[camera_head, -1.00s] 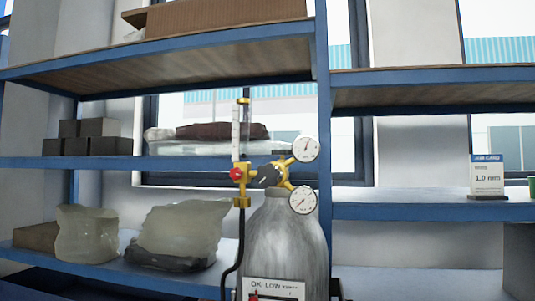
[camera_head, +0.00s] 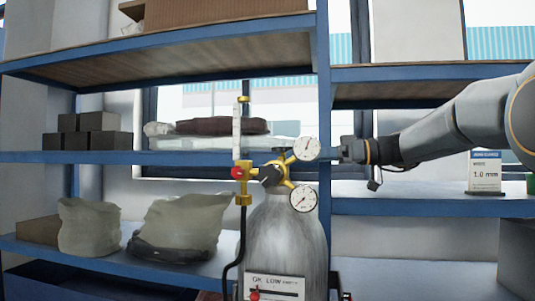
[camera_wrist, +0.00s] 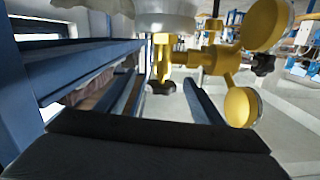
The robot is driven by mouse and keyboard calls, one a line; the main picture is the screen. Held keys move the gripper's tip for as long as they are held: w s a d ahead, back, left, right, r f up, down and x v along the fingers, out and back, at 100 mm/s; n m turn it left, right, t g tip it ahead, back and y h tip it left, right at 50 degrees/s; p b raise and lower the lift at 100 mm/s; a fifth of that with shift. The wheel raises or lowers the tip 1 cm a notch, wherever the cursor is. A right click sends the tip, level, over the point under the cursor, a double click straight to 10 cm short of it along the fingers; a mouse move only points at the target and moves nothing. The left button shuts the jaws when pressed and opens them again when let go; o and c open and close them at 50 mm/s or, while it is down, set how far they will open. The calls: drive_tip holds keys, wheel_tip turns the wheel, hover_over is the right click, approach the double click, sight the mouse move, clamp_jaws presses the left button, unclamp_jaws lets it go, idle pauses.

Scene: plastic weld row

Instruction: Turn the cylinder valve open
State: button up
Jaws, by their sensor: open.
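The grey gas cylinder (camera_head: 285,240) stands upright in front of the shelves. Its brass regulator carries two white round gauges, one upper (camera_head: 306,148) and one lower (camera_head: 303,198), and a black front knob (camera_head: 270,174). In the wrist view the scene is upside down, with the cylinder (camera_wrist: 165,22) at the top. The dark valve handwheel (camera_wrist: 163,87) sits on a yellow stem there. My gripper (camera_head: 342,150) is right of the upper gauge, pointing left. In the wrist view my gripper (camera_wrist: 160,98) is open, its fingers either side of the handwheel's line. Contact is not visible.
A blue shelf upright (camera_head: 323,110) stands just behind the cylinder. The brass flow meter (camera_head: 240,145) with a red knob and black hose is at the left. Bags (camera_head: 180,228) and dark blocks (camera_head: 92,130) lie on the shelves. A 1.0 mm sign (camera_head: 486,172) stands at the right.

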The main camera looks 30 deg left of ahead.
drive_tip(key=shift+s+a+r+n+g, duration=0.25)
drive_tip(key=shift+a+r+n+g, duration=0.25)
drive_tip(key=shift+r+n+g, duration=0.25)
drive_tip(key=shift+s+a, duration=0.15)
drive_tip(key=shift+a, duration=0.15)
drive_tip(key=p+x, duration=0.3)
drive_tip(key=x, duration=0.2)
drive_tip(key=shift+s+a+r, duration=0.1)
drive_tip(key=shift+a+r, duration=0.05)
drive_tip(key=shift+a, duration=0.2)
drive_tip(key=shift+s+a, duration=0.2)
drive_tip(key=shift+a, duration=0.35)
drive_tip(key=c, duration=1)
drive_tip(key=shift+c, duration=0.2)
